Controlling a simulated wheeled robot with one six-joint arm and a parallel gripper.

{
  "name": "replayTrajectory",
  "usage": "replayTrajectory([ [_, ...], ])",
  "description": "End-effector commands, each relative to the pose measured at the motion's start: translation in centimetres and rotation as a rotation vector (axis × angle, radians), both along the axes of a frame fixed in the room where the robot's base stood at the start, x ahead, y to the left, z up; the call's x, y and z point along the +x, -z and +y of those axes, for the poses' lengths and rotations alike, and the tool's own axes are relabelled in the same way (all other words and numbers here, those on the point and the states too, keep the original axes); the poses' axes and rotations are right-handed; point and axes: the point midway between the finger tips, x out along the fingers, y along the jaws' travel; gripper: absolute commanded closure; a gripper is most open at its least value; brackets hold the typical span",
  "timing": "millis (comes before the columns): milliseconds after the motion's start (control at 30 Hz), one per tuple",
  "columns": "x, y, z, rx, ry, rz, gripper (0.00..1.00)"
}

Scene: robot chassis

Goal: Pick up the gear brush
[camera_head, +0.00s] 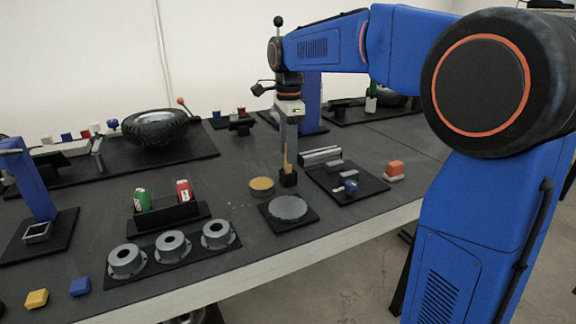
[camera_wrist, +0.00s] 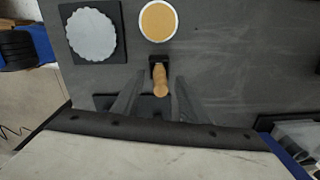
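The gear brush (camera_head: 287,160) stands upright on the dark table, with a tan wooden handle up and a black block-like lower part. In the wrist view the brush (camera_wrist: 161,82) shows its handle end towards the camera. My gripper (camera_head: 288,140) points down just above and around the handle's top in the head view. In the wrist view my gripper (camera_wrist: 158,90) has its two fingers apart, one on each side of the handle, with gaps visible. Whether the fingertips are level with the handle is hard to tell.
A grey gear (camera_head: 288,207) on a black plate and a round tan-topped tin (camera_head: 261,187) stand close by. A black tray (camera_head: 345,182) with metal parts lies to the right.

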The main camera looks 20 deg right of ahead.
Motion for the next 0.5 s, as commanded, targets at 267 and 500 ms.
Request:
replayTrajectory([
  [267, 0.0, 1.7, 0.0, 0.0, 0.0, 0.0, 0.6],
  [500, 0.0, 1.6, 0.0, 0.0, 0.0, 0.0, 0.82],
])
